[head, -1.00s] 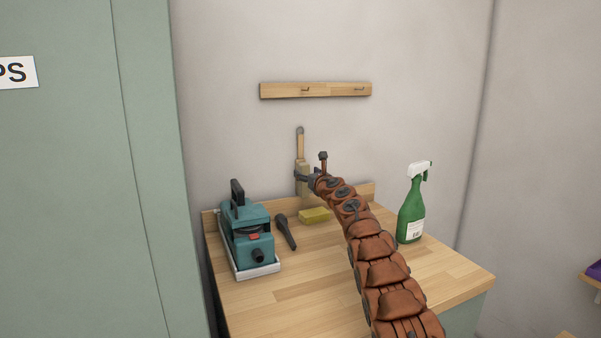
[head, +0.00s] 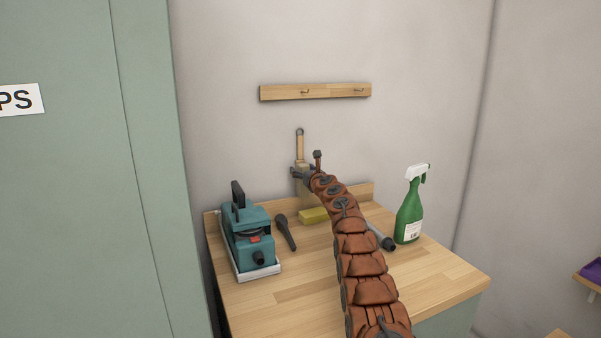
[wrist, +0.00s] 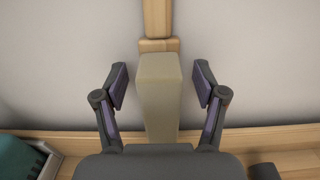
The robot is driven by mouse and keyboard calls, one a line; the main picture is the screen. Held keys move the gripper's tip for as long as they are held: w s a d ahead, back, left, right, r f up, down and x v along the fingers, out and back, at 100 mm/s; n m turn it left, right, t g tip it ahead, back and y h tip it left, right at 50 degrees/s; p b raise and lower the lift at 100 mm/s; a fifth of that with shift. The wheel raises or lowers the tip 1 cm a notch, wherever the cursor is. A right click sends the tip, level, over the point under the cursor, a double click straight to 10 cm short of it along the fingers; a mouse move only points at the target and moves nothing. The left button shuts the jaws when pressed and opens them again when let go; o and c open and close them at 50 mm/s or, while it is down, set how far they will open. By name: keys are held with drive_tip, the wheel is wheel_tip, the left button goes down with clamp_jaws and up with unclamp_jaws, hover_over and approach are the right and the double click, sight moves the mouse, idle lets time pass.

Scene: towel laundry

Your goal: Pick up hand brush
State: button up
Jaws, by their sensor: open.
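The hand brush (head: 299,148) stands upright against the wall at the back of the wooden worktop. Its light wooden handle has a ring at the top, and pale bristles face me. My gripper (head: 306,173) is at the bristle part in the head view, partly covering it. In the wrist view the brush's bristle block (wrist: 157,95) is between the two open fingers of my gripper (wrist: 160,82), with a visible gap on each side. The wooden handle (wrist: 155,18) rises above the fingers. The lower end of the brush is hidden behind my gripper's body.
A teal machine (head: 247,240) on a white tray and a dark nozzle (head: 286,233) lie left. A yellow sponge (head: 313,215) is below the brush. A green spray bottle (head: 409,217) and a grey tube (head: 383,238) are right of my arm. A peg rail (head: 315,91) hangs above.

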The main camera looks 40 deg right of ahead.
clamp_jaws()
idle(0.7)
drive_tip(key=shift+r, duration=0.1)
